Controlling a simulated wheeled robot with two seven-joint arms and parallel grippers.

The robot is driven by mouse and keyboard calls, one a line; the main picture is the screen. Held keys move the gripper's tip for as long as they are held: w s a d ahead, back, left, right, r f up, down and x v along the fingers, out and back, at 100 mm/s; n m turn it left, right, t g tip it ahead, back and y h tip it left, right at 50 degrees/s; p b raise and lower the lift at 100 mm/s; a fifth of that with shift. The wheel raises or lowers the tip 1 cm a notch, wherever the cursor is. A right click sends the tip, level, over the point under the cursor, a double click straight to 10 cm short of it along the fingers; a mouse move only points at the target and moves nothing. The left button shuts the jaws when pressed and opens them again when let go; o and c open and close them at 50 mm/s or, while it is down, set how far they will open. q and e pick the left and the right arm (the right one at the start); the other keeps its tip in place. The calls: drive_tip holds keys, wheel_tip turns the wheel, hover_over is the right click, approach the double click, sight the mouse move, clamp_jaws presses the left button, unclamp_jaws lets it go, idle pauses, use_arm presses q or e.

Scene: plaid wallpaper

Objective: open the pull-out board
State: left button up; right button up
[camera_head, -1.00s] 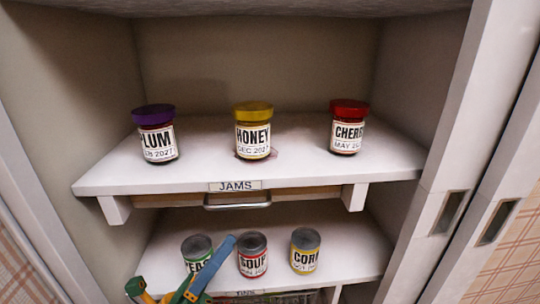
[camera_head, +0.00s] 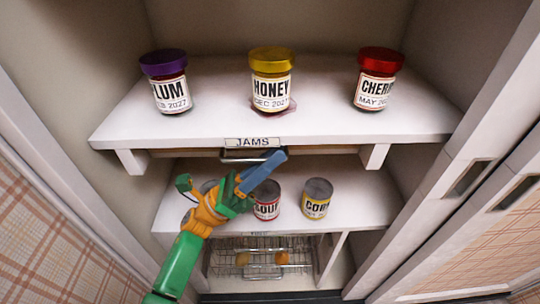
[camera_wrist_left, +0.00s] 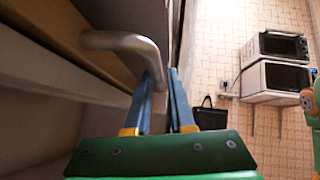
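The pull-out board (camera_head: 325,150) shows as a thin tan wooden edge under the jam shelf, between two white brackets. It looks pushed in. Its metal bar handle (camera_head: 237,155) hangs at its front, below the JAMS label, partly hidden behind my left fingers. My left gripper (camera_head: 270,168) is at the handle, with its blue fingers pointing up and right. In the left wrist view the fingers (camera_wrist_left: 165,82) stand apart, and the handle's bent bar (camera_wrist_left: 125,42) reaches to the fingertips. I cannot tell whether it touches them. My right gripper is not seen.
Plum (camera_head: 169,85), honey (camera_head: 271,85) and cherry (camera_head: 376,82) jars stand on the shelf above. Soup (camera_head: 266,204) and corn (camera_head: 317,202) cans stand on the shelf below, close to my left gripper. A wire basket (camera_head: 285,272) is underneath. Cabinet walls flank both sides.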

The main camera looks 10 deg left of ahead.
use_arm(q)
clamp_jaws()
idle(1.2)
